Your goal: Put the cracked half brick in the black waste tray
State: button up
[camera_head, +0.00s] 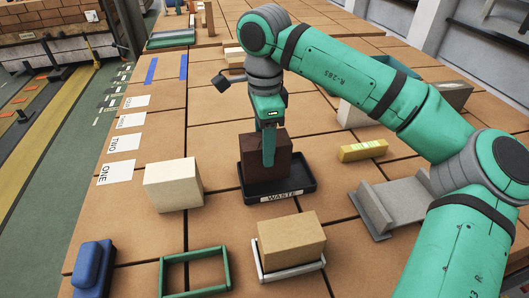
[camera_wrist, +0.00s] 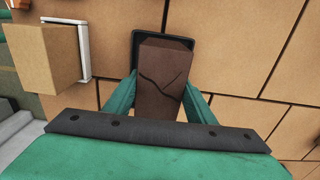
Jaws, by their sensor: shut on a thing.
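The cracked half brick (camera_head: 283,152) is dark brown and upright in my gripper (camera_head: 268,158). In the wrist view the brick (camera_wrist: 163,75) shows a dark branching crack on its face, with a green finger on either side. My gripper (camera_wrist: 164,96) is shut on it. The black waste tray (camera_head: 309,187), labelled WASTE, is directly under the brick, which appears within the tray's rim. I cannot tell whether the brick touches the tray floor. In the wrist view the tray (camera_wrist: 137,42) shows around the brick's far end.
A cream block (camera_head: 172,185) stands left of the tray. A tan brick (camera_head: 292,238) sits on a white-rimmed tray (camera_head: 262,272) in front. A green frame (camera_head: 195,257), a blue object (camera_head: 93,268), a yellow level (camera_head: 362,150) and a grey metal piece (camera_head: 395,203) lie around. Paper labels (camera_head: 116,172) line the left.

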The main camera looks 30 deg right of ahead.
jog(key=shift+f, duration=1.45)
jog(key=shift+f, duration=0.1)
jog(key=o, duration=1.6)
jog(key=shift+c, duration=0.2)
notch_tip(320, 180, up, 12)
jog(key=shift+r, duration=0.1)
